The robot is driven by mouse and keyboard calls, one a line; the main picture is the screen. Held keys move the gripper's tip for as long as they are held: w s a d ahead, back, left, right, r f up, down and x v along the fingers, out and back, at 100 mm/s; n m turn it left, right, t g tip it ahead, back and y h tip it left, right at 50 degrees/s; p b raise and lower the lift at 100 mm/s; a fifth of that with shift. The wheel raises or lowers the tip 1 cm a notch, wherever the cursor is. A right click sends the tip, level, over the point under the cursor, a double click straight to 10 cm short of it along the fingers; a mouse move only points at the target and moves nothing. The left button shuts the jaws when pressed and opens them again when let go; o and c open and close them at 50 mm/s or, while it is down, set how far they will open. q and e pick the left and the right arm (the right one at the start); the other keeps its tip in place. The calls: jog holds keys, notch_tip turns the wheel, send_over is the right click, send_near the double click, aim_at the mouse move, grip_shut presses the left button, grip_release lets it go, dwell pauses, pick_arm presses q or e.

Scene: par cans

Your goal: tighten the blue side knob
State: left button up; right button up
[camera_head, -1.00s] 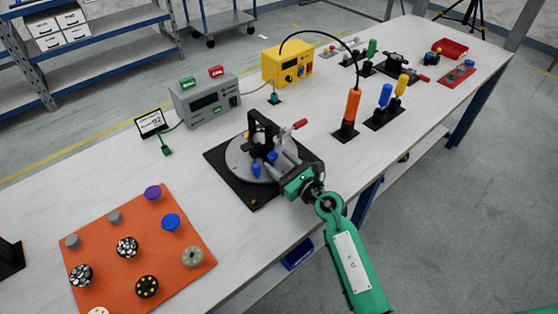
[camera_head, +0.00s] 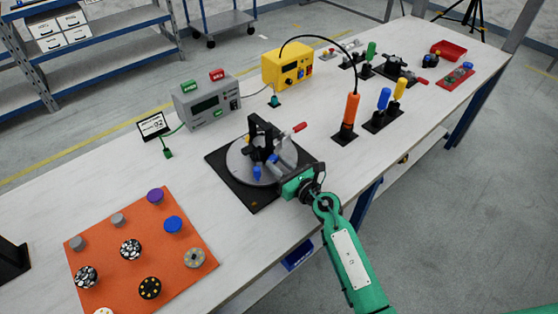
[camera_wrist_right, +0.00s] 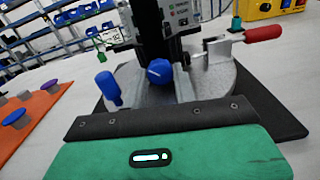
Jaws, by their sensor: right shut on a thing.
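The black clamp fixture (camera_head: 262,130) stands on a round grey plate (camera_head: 238,160). The round blue side knob (camera_wrist_right: 159,71) has a white line on its face and sits low on the fixture's near side. My right gripper (camera_head: 275,161) reaches in from the lower right, with its fingers shut on this knob. Its green body and dark bar fill the bottom of the wrist view, where the finger contact is partly hidden. A second blue knob on a stem (camera_wrist_right: 108,88) stands to the left, apart from the gripper; it shows in the head view (camera_head: 257,173). My left gripper is out of view.
A red-handled lever (camera_head: 299,127) sticks out from the fixture. A grey box (camera_head: 207,102) and a yellow box (camera_head: 287,65) stand behind. An orange board (camera_head: 205,275) with several knobs lies at the left. An orange-handled tool (camera_head: 350,112) stands at the right.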

jog(key=shift+r+m+p, duration=0.2)
jog(key=shift+m+p, duration=0.6)
jog(key=shift+m, duration=0.4)
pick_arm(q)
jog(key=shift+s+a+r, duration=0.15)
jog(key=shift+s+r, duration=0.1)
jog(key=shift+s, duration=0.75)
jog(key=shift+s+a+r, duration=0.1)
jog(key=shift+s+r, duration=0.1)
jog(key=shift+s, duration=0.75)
pick_arm(e)
jog(key=shift+f+m, duration=0.2)
jog(key=shift+m, duration=0.5)
jog(key=o, duration=1)
jog(key=b+v, duration=0.1)
jog(key=v, duration=1.1)
jog(key=shift+s+d+f, duration=0.1)
jog(key=shift+s+d, duration=0.15)
jog(key=shift+s, duration=0.05)
jog(key=shift+s+d, duration=0.3)
jog(key=shift+s, duration=0.1)
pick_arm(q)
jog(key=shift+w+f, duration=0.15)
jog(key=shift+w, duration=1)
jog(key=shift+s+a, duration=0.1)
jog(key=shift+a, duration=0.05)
